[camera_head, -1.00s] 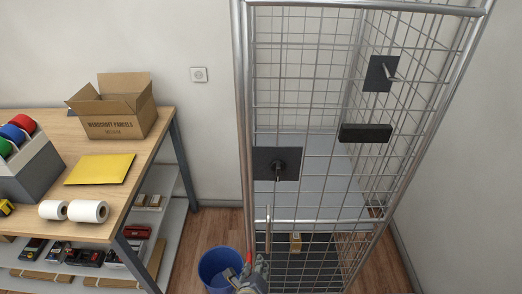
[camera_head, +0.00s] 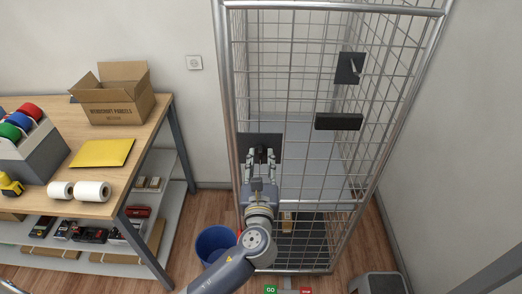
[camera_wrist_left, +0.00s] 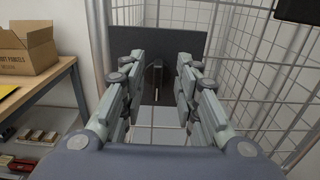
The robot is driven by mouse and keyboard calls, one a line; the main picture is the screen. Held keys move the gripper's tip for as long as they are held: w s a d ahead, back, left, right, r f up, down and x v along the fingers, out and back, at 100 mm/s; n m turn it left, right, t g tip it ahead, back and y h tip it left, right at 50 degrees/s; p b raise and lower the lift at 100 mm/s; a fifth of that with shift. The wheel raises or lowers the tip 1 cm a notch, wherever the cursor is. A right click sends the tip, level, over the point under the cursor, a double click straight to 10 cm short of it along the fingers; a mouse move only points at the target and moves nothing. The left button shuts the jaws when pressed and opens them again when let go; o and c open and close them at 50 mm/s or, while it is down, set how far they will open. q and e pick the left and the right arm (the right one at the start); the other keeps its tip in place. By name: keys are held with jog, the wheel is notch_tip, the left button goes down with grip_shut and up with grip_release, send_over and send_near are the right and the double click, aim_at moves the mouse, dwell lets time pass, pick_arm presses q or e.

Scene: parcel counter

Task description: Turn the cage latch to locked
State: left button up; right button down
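The wire cage (camera_head: 229,100) stands in the middle of the head view. A dark latch plate (camera_head: 246,142) sits on the left of its front. My left gripper (camera_head: 260,154) is open in front of the plate. In the left wrist view its fingers (camera_wrist_left: 160,82) stand on either side of the handle, with visible gaps. Whether the tips reach as deep as the handle is hard to tell. My right gripper is out of view.
A second dark plate with a lever (camera_head: 350,68) and a black block (camera_head: 339,121) are higher on the cage's right. A blue bin (camera_head: 214,243) stands on the floor at the cage's left. A workbench (camera_head: 150,128) with a carton (camera_head: 112,98) is farther left.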

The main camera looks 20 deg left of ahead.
aim_at(261, 154)
pick_arm(q)
jog(key=shift+x, duration=0.8)
jog(key=shift+w+a, duration=0.25)
jog(key=shift+w, duration=0.3)
jog(key=shift+c, duration=1.1)
grip_shut()
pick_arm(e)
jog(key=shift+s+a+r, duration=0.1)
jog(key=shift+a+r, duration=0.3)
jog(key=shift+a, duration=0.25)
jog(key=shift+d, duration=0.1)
